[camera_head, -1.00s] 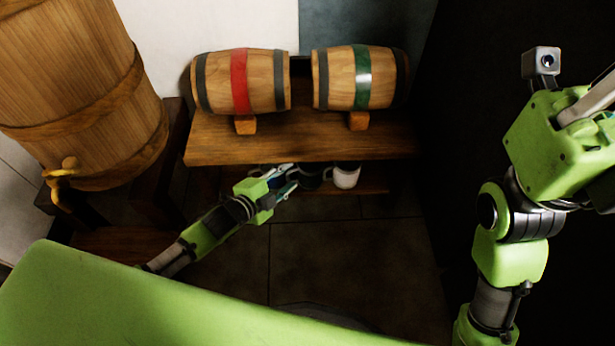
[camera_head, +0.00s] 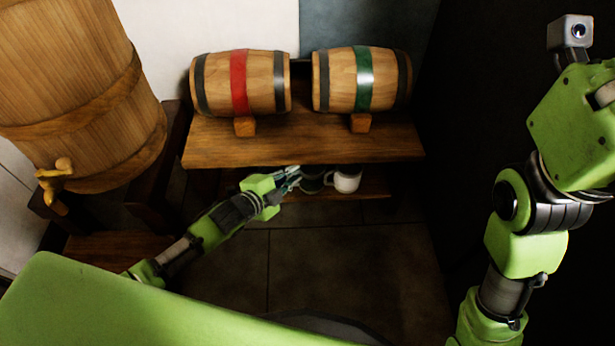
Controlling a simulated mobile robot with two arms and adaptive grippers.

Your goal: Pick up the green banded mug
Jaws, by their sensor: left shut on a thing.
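My left gripper (camera_head: 291,178) reaches under the wooden shelf top to the lower shelf. Its fingers are shut on a dark grey-green mug (camera_head: 312,184), partly hidden by the fingers and the shelf top above. The mug is too small and shaded for me to make out a green band. A white mug (camera_head: 346,181) with a dark inside stands just to its right on the lower shelf. My right arm rises along the right side of the picture; its gripper is out of view.
The shelf top (camera_head: 300,152) is a low edge right above the gripper. On it lie a red-banded barrel (camera_head: 239,82) and a green-banded barrel (camera_head: 362,78). A large barrel (camera_head: 70,90) with a tap (camera_head: 54,184) stands at left. The floor (camera_head: 340,260) in front is clear.

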